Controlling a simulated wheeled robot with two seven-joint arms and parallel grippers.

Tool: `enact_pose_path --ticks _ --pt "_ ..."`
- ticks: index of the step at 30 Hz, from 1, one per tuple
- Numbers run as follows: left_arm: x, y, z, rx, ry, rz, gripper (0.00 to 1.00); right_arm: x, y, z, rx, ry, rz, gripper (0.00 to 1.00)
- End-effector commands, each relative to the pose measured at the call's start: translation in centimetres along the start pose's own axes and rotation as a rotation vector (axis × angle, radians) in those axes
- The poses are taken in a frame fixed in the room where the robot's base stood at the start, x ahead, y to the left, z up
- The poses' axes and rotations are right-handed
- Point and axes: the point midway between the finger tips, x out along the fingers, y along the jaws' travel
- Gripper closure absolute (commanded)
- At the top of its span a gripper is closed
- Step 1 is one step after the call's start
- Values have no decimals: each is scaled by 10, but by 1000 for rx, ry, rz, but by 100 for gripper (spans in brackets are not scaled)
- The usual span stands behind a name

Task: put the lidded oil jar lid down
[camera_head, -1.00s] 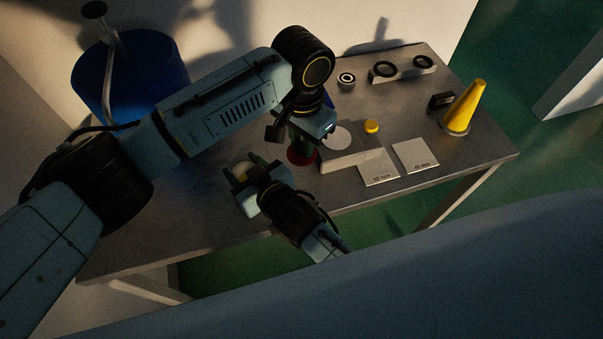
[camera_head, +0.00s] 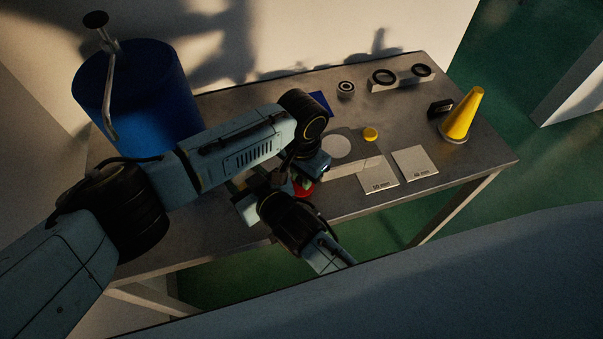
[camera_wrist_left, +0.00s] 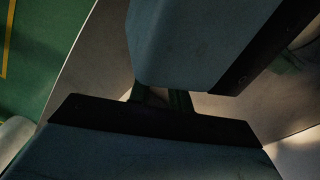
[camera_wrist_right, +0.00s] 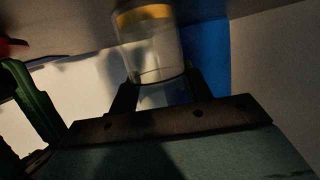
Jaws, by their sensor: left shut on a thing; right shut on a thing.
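The red lid (camera_head: 304,191) is at the fingertips of my left gripper (camera_head: 302,182), which is shut on it near the front of the bench. Whether the lid touches the bench, I cannot tell. Red also shows at the left edge of the right wrist view (camera_wrist_right: 12,47), beside a green finger. My right gripper (camera_wrist_right: 155,95) is shut on a clear jar (camera_wrist_right: 150,55) with a yellow band of oil; no lid is on its visible end. In the head view my left arm hides most of the jar. The left wrist view shows no lid.
A white disc (camera_head: 336,147), a yellow cap (camera_head: 371,134) and plates marked 50 mm (camera_head: 379,184) and 40 mm (camera_head: 414,163) lie right of the grippers. A yellow cone (camera_head: 463,114) stands at the right end. A blue bin (camera_head: 145,95) stands behind left.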

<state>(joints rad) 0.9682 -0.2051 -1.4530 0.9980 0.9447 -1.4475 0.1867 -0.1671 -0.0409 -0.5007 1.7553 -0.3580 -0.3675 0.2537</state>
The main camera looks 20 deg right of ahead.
Motion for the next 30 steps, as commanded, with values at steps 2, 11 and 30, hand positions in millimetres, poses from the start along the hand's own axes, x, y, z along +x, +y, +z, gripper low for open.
enact_pose_path --ticks 2,11,30 --pt "2 0 0 0 0 1 77 0 0 1 0 -1 0 75" --pt "2 0 0 0 0 0 58 0 0 1 0 -1 0 75" --pt "-86 0 -1 1 3 0 58 0 0 1 1 -1 0 75"
